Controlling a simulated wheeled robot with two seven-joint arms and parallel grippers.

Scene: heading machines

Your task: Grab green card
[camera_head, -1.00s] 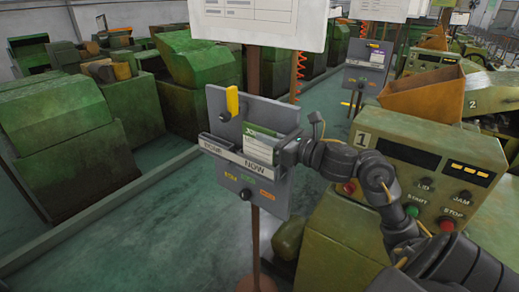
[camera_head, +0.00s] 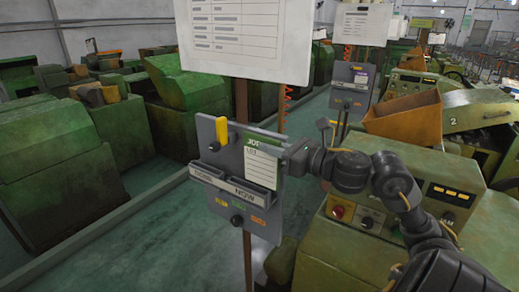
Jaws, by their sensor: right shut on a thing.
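The green card (camera_head: 262,165) is white with a green top band. It stands upright against the grey board, just above the NOW pocket (camera_head: 247,194). My right gripper (camera_head: 286,152) is at the card's right edge, shut on it. I cannot tell whether the card's lower edge is clear of the pocket. My left gripper is not in view.
The grey board (camera_head: 208,132) stands on a post, with a yellow piece (camera_head: 222,130) at its upper left and a white sheet (camera_head: 245,35) above. A green machine (camera_head: 340,250) with a control panel is below my right arm. Green machines (camera_head: 95,140) line the left.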

